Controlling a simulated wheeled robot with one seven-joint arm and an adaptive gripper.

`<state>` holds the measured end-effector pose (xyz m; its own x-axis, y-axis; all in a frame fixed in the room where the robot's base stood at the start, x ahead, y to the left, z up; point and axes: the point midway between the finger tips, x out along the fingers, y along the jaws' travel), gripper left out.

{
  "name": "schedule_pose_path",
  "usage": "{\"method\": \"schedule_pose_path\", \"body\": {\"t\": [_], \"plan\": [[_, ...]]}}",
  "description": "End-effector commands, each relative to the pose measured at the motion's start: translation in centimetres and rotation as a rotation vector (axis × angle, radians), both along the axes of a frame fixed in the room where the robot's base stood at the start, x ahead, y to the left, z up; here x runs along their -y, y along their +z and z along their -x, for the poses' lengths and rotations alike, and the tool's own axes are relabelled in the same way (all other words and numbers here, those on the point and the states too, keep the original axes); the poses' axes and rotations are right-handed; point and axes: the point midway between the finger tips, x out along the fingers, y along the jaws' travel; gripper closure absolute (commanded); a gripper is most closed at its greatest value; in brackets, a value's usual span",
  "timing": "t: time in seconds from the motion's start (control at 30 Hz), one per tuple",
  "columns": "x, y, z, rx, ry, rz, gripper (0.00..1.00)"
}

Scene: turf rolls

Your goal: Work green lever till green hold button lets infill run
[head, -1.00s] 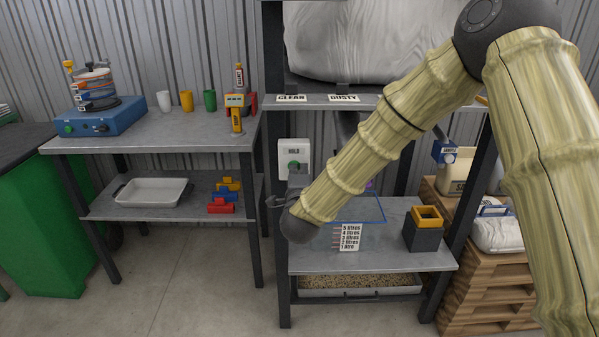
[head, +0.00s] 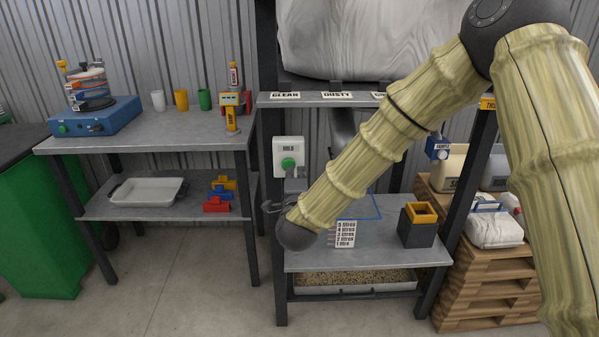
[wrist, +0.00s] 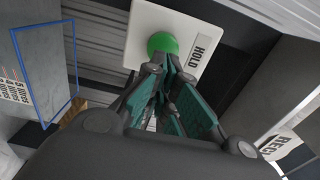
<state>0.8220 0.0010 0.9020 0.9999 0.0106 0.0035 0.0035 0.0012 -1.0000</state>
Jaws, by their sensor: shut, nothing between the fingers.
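The green hold button (head: 288,163) sits on a white box marked HOLD (head: 289,147), fixed to the dark post of the right-hand stand. In the wrist view the round green button (wrist: 163,43) is just beyond my fingertips. I cannot tell whether the tips touch the button. I cannot make out a green lever; my arm covers much of the stand.
The upper shelf carries labels CLEAN (head: 285,96) and DUSTY (head: 337,95). A litre scale (head: 345,234) and a dark box with a yellow top (head: 418,224) stand on the lower shelf. A blue-edged clear panel (wrist: 45,60) is left of my fingers. A tray of grainy infill (head: 355,281) lies underneath.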

Motion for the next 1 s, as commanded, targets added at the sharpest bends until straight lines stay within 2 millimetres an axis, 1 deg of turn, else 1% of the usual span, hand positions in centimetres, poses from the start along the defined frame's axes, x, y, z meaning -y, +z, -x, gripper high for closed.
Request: {"method": "schedule_pose_path", "body": {"t": [0.03, 0.1, 0.3, 0.5, 0.7, 1.0], "plan": [[-0.2, -0.1, 1.1, -0.002, 0.004, 0.0, 1.0], [-0.1, -0.1, 2.5, -0.003, 0.003, 0.001, 1.0], [0.5, -0.2, 6.2, -0.004, -0.003, 0.0, 1.0], [0.5, -0.3, 8.9, -0.005, -0.003, 0.0, 1.0], [0.5, -0.2, 10.1, -0.004, -0.003, 0.0, 1.0], [0.4, -0.2, 10.2, -0.004, -0.002, 0.001, 1.0]]}}
